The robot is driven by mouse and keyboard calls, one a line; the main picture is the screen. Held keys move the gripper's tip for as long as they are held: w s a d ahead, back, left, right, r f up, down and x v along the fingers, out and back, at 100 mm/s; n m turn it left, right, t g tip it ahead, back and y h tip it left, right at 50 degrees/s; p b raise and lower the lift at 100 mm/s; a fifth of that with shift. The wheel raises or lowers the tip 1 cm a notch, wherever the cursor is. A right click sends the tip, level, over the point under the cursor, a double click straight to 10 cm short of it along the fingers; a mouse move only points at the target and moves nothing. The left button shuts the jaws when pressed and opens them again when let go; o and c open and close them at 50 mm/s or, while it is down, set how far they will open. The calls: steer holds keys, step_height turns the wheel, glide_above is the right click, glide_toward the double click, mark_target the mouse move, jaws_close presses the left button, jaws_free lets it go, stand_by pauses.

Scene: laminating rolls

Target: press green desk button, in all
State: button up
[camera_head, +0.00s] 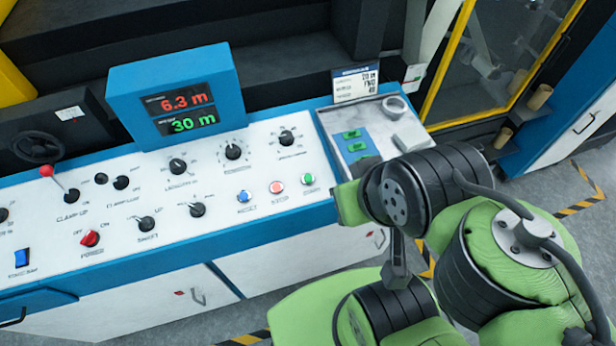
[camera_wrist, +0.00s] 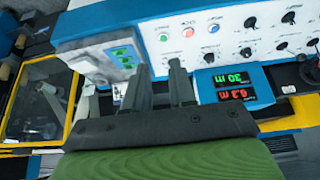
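The desk panel (camera_head: 150,235) carries a row of three round buttons at its right end: blue, red and green. The green button (camera_head: 308,180) is the rightmost in the head view, with a small label below it. In the wrist view, which is turned over, the green button (camera_wrist: 163,37) is the leftmost of the three. My gripper (camera_wrist: 160,66) shows there with two dark fingers apart and a gap between them, empty. The fingertips appear below the button in that picture, and I see no contact. In the head view I cannot make out the fingers clearly.
A grey tray (camera_head: 327,122) right of the panel holds green items on blue pieces, a tape roll (camera_head: 395,106) and a pale block. A display box (camera_head: 176,98) reads 6.3 m and 30 m. Knobs and a red-tipped lever (camera_head: 47,171) stand on the panel.

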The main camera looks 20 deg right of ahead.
jaws_close()
stand_by(1.3)
